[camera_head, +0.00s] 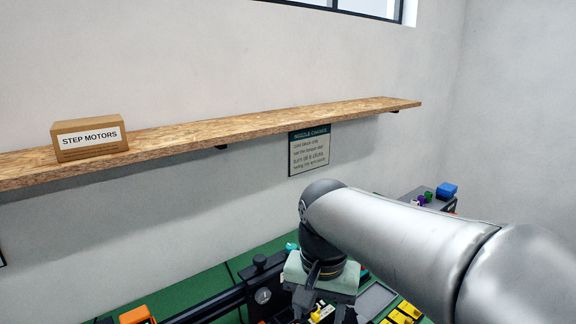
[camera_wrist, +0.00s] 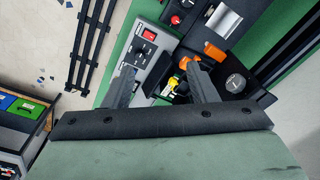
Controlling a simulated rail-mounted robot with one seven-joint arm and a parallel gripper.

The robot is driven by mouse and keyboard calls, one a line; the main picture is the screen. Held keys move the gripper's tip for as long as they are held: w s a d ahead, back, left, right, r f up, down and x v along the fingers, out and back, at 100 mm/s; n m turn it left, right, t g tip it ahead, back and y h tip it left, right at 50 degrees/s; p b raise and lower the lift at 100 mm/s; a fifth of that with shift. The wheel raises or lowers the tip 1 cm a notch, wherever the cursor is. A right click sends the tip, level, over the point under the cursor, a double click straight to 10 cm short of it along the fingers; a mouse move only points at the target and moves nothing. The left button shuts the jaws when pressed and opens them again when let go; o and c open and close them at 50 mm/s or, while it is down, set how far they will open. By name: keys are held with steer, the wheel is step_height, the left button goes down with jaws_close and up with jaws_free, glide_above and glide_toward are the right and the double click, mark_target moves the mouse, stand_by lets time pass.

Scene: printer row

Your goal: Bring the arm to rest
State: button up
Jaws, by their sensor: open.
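My gripper (camera_wrist: 158,68) shows in the wrist view with its two dark fingers spread apart. No held object is visible between them. Below the fingers lie a grey panel (camera_wrist: 147,62) with a red switch, and small yellow and orange parts. In the head view my silver arm reaches in from the right edge. My gripper (camera_head: 322,298) points down over the green bench at the bottom, and its fingertips are partly lost among the dark machine parts there.
A wooden shelf (camera_head: 250,124) runs along the wall with a "STEP MOTORS" box (camera_head: 90,138) on it. A sign (camera_head: 309,150) hangs below. A dark rail (camera_head: 215,303) crosses the green bench (camera_head: 180,292). A blue block (camera_head: 447,190) sits at the back right. The wrist view shows bins (camera_wrist: 22,108) at left.

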steer(key=s+d+f+n, duration=0.3)
steer(key=s+d+f, duration=0.7)
steer(key=s+f, duration=0.1)
steer(key=shift+s+f, duration=0.2)
steer(key=shift+s, duration=0.1)
